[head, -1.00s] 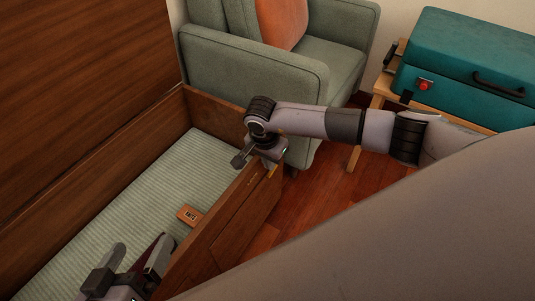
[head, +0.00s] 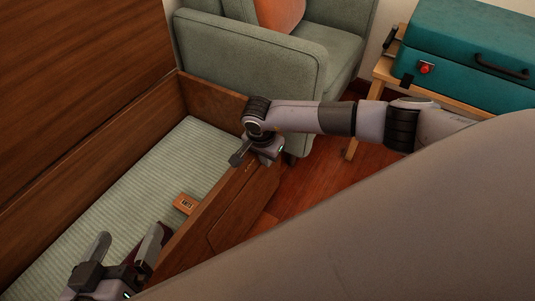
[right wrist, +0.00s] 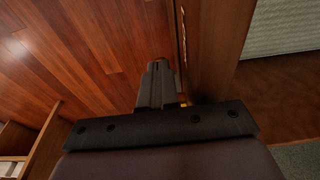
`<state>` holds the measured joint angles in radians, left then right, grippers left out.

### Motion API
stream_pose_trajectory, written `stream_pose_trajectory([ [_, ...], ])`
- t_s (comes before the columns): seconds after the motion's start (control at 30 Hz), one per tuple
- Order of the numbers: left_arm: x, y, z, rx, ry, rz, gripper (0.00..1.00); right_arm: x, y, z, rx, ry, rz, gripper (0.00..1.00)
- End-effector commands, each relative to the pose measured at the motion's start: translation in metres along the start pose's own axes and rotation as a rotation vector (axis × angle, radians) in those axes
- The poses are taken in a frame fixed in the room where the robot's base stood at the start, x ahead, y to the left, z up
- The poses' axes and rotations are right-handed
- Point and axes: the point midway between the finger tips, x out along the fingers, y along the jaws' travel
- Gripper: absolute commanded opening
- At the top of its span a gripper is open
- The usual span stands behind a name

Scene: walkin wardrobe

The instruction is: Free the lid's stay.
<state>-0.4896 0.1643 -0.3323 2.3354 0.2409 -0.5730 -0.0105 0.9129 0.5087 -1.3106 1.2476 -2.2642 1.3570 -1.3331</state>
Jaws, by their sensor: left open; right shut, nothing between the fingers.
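The lid (head: 80,90) is a large brown wooden panel standing raised at the left in the head view, behind the open chest (head: 208,98). I cannot make out the lid's stay clearly in any view. My left gripper (head: 128,246) is open with nothing between its fingers, over the near part of the chest by its front wall. My right gripper (head: 238,158) is shut and empty, at the top of the front wall near the far right corner. In the right wrist view its shut fingers (right wrist: 157,82) are beside a wooden wall edge.
A small labelled wooden block (head: 184,203) lies on the striped chest lining (head: 135,190) near the front wall. A grey-green armchair (head: 250,55) stands beyond the chest. A teal case (head: 460,65) rests on a wooden stand at right. Wooden floor (head: 318,165) shows between.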

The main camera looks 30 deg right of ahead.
Motion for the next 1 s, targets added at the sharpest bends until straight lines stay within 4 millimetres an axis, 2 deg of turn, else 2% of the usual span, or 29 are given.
stream_pose_trajectory([
  [0.43,-0.005,0.0,-0.001,0.013,0.006,-0.005,1.0,0.003,0.0,0.001,0.001,0.0,0.0,0.0],
  [0.8,-0.008,0.002,-0.01,0.011,0.002,-0.005,1.0,-0.012,0.0,-0.002,0.001,0.0,0.0,0.0],
  [1.0,-0.008,0.002,-0.011,0.012,0.003,-0.005,1.0,-0.013,0.0,-0.002,0.001,0.0,0.0,0.0],
])
